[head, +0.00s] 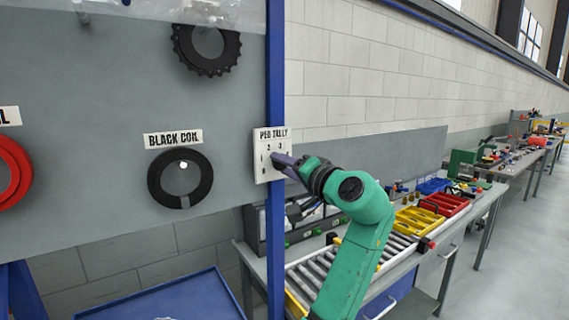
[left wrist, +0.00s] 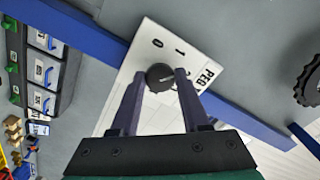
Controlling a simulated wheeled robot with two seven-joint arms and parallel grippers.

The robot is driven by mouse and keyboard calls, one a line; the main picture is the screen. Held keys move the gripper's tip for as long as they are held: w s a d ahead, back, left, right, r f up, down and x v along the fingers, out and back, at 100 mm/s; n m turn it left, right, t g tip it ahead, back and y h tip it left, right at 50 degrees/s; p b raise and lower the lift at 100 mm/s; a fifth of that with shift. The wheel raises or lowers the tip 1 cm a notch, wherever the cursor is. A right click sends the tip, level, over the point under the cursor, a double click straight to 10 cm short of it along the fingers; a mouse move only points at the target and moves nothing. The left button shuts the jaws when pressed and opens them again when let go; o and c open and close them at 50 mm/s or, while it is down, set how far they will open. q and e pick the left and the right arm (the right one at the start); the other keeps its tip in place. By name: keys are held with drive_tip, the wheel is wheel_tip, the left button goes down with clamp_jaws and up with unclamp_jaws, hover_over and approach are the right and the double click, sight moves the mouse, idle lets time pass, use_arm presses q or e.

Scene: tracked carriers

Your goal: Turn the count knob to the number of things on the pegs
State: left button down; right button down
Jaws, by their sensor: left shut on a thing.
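The white PEG TALLY plate (head: 261,162) is fixed on the blue post at the board's right edge. My left gripper (head: 280,160) is at it, hiding the knob in the head view. In the left wrist view its two fingers are shut on the dark round count knob (left wrist: 159,77). A pale mark on the knob faces the right finger; the number there is partly hidden. On the grey board hang a black coil (head: 156,184) on a peg, a black toothed ring (head: 184,52) above, and a red coil (head: 23,176), cut by the left edge. My right gripper is out of view.
A roller conveyor (head: 310,277) and a bench with yellow bins (head: 414,222) and a red bin (head: 447,204) lie behind my arm. A blue tray (head: 200,294) is below the board.

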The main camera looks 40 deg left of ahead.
use_arm(q)
drive_tip(key=m+p, duration=0.9)
drive_tip(key=m, duration=0.6)
drive_tip(key=shift+r+p, duration=0.15)
drive_tip(key=shift+p, duration=0.2)
drive_tip(key=shift+c, duration=1.9)
unclamp_jaws()
drive_tip(key=shift+w+d, duration=0.1)
